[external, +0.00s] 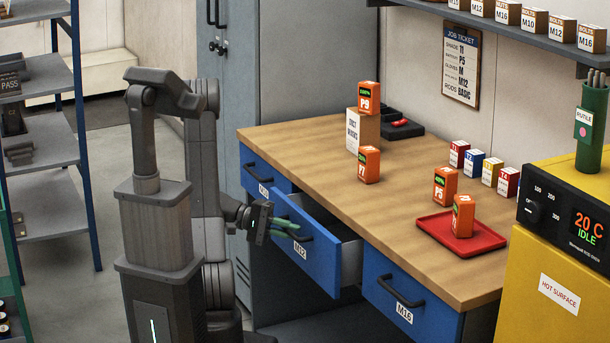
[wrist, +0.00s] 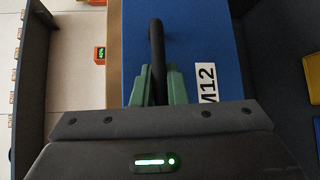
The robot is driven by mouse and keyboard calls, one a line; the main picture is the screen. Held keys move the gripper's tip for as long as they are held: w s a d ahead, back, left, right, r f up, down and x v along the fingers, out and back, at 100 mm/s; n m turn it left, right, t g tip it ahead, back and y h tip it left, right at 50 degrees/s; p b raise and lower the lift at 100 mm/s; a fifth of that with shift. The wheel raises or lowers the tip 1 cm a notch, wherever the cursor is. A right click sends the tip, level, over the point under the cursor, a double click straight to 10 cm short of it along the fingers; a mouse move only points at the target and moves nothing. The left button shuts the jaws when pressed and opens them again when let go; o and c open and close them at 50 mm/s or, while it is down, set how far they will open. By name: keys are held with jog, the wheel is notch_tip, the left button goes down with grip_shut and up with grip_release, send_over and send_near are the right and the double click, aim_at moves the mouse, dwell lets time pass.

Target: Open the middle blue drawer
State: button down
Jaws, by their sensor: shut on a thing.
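The middle blue drawer (external: 312,255), labelled M12, stands pulled out from the wooden-topped bench, with its grey side wall showing. Its blue front (wrist: 200,40) fills the middle of the wrist view, with the M12 label beside the handle. My gripper (external: 290,228) is at the drawer's front. In the wrist view its green fingers (wrist: 158,82) are shut around the dark bar handle (wrist: 156,45). The inside of the drawer is mostly hidden in both views.
The left drawer (external: 262,178) and the right M16 drawer (external: 405,298) are closed. The bench top (external: 320,200) carries orange boxes, a red tray (external: 480,245) and small boxes. A yellow oven (external: 550,290) stands at the right, a shelf rack (external: 45,160) at the left.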

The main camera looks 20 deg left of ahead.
jog(key=s+a, duration=1.6)
jog(key=shift+p, duration=0.3)
jog(key=c, duration=1.7)
grip_release()
jog(key=shift+a, duration=0.15)
jog(key=a+p, duration=0.1)
jog(key=a, duration=0.3)
jog(key=a+r+p, duration=0.1)
jog(key=a, duration=0.4)
jog(key=a+r+p, duration=0.1)
jog(key=a, duration=0.3)
jog(key=shift+a, duration=0.25)
jog(key=shift+d+f, duration=0.1)
